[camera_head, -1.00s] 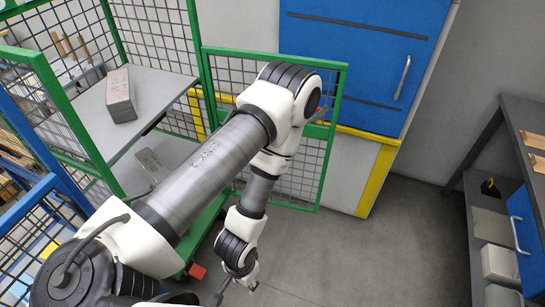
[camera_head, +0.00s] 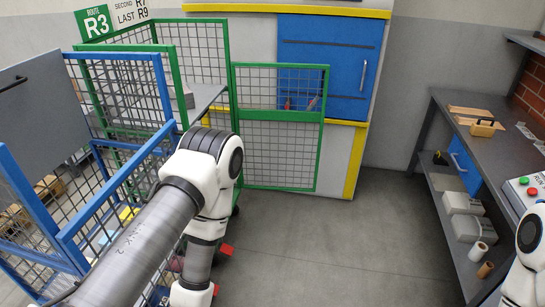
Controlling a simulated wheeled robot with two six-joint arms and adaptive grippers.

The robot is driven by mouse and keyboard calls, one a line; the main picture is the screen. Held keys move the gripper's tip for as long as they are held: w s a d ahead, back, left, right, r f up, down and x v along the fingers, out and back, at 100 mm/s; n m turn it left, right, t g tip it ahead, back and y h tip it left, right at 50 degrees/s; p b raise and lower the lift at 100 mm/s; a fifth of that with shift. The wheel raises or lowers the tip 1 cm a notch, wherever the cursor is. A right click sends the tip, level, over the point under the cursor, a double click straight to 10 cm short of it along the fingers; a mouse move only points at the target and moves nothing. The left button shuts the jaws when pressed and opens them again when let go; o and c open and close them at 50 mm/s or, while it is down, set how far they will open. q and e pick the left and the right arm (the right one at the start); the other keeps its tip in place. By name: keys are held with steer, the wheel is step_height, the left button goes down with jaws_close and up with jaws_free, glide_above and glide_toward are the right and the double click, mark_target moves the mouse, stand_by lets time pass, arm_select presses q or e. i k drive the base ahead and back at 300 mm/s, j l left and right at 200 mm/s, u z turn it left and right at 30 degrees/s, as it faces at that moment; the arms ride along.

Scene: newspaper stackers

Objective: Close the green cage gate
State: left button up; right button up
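The green cage (camera_head: 199,21) stands at the left with a grey shelf inside it. Its green mesh gate (camera_head: 275,116) stands open, extending to the right from the cage in front of the blue cabinet. My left arm reaches in from the bottom left, and its elbow is in front of the cage's right part, below and left of the gate. The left gripper is below the picture edge. Only a white part of my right arm shows at the right edge; its gripper is out of view.
A blue cage (camera_head: 98,240) stands at the left front. A blue cabinet panel (camera_head: 330,55) with a yellow frame is behind the gate. A dark workbench (camera_head: 470,108) with boxes runs along the right. The grey floor (camera_head: 345,245) between is clear.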

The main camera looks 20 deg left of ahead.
mark_target(240, 114)
steer(key=k+j+z, duration=0.15)
steer(key=k+z, duration=0.8)
steer(key=k+l+z, duration=0.25)
steer(key=k+z, duration=0.2)
steer(key=k+l+z, duration=0.5)
steer(key=k+j+z, duration=0.3)
steer(key=k+z, duration=0.15)
steer(key=k, duration=0.35)
steer(key=k+z, duration=0.45)
steer(key=k, duration=0.4)
steer(key=k+l+z, duration=0.3)
steer(key=k+z, duration=0.15)
steer(key=k, duration=0.35)
steer(key=k+j+z, duration=0.55)
steer(key=k+z, duration=0.3)
steer(key=k+j+z, duration=0.1)
steer(key=k+z, duration=0.6)
steer(key=z, duration=0.15)
steer(key=k+l+z, duration=0.4)
steer(key=k+z, duration=0.35)
steer(key=k, duration=3.05)
steer(key=k+u, duration=0.1)
steer(key=k, duration=0.55)
steer(key=k+u, duration=0.1)
steer(key=k, duration=0.55)
steer(key=k+j+u, duration=0.1)
steer(key=k, duration=0.55)
steer(key=k+j, duration=0.05)
steer(key=j, duration=0.05)
